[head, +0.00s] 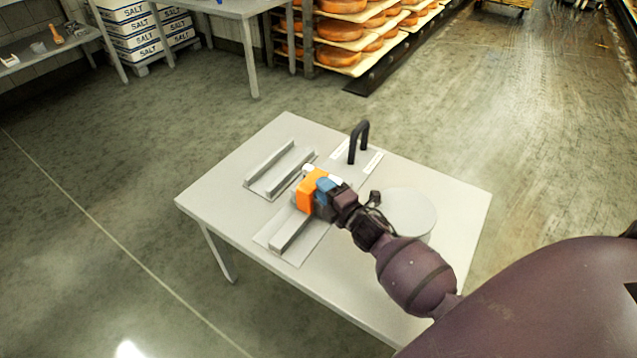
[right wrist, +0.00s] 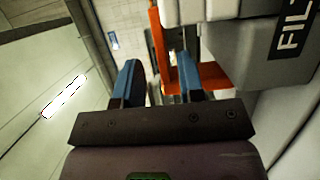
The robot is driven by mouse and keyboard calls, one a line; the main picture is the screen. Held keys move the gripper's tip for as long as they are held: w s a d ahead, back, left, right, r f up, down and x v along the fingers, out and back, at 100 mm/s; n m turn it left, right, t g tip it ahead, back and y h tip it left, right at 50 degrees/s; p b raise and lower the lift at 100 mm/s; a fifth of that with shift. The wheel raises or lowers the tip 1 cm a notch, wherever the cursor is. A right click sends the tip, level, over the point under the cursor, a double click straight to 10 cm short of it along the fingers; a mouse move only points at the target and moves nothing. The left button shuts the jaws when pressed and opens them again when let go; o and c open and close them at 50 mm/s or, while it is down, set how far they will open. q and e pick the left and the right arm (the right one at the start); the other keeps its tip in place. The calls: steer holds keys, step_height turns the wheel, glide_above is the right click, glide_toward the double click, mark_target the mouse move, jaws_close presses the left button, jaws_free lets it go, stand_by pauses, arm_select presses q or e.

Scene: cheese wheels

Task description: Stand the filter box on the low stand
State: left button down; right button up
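The filter box (right wrist: 232,55) is a grey box with a dark label reading "FIL" at the right of the right wrist view. An orange piece (right wrist: 158,45) stands beside it, between my right gripper's blue fingers (right wrist: 158,80), with gaps showing on both sides. In the head view, my right gripper (head: 322,196) is at the orange piece (head: 306,191) on the table and hides most of the box. Two low grey stands with raised rails lie there: one at the back left (head: 272,180) and one nearer (head: 297,240). I cannot tell which is the low stand. My left gripper is out of view.
The grey table (head: 230,190) also holds a black arched handle (head: 358,140) on a labelled plate and a round white thing (head: 412,212) beside my right arm. The table's right corner is bare. Cheese racks (head: 340,40) and salt boxes (head: 140,30) stand behind.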

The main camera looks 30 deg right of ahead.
steer(key=s, duration=0.8)
steer(key=shift+s+d+p, duration=0.3)
steer(key=shift+s+p, duration=0.05)
steer(key=shift+p, duration=0.1)
